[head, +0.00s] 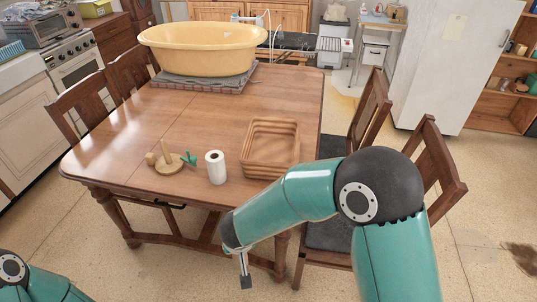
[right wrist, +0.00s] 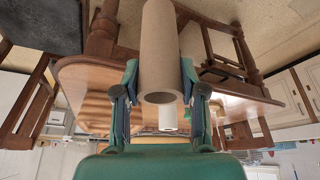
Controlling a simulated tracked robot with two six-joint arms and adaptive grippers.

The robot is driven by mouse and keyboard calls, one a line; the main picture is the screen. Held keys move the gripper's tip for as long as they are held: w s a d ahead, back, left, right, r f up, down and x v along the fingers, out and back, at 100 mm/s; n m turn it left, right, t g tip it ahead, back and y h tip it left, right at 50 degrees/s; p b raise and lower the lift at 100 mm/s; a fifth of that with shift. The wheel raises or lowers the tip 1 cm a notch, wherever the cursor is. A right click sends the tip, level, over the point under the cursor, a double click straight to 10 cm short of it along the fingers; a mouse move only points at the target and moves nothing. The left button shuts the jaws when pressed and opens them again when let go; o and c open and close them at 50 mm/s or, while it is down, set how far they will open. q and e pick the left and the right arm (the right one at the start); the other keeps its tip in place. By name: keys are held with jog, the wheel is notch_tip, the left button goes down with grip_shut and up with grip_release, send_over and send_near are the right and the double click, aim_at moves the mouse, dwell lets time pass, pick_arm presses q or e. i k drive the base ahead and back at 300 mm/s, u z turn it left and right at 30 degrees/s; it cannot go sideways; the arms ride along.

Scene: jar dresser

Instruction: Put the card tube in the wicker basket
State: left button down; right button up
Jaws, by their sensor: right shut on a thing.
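My right gripper (right wrist: 160,82) is shut on the card tube (right wrist: 160,45), a plain brown hollow cylinder with its open end towards the right wrist camera. In the head view my right arm reaches in front of the table's near edge; only a small part of the gripper (head: 245,272) shows below the wrist, and I cannot make out the tube there. The wicker basket (head: 250,170), tan and square with ribbed sides, stands on the table near its right front corner, beyond my right arm. It looks empty. My left gripper is out of view.
A white paper roll (head: 216,168) stands just left of the basket on the table (head: 200,110). Left of it is a wooden stand (head: 167,164) with a small green item. A yellow tub (head: 203,50) sits at the back. Chairs (head: 372,110) flank the table.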

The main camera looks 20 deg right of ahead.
aim_at(271, 160)
jog(key=i, duration=0.85)
jog(key=z, duration=0.05)
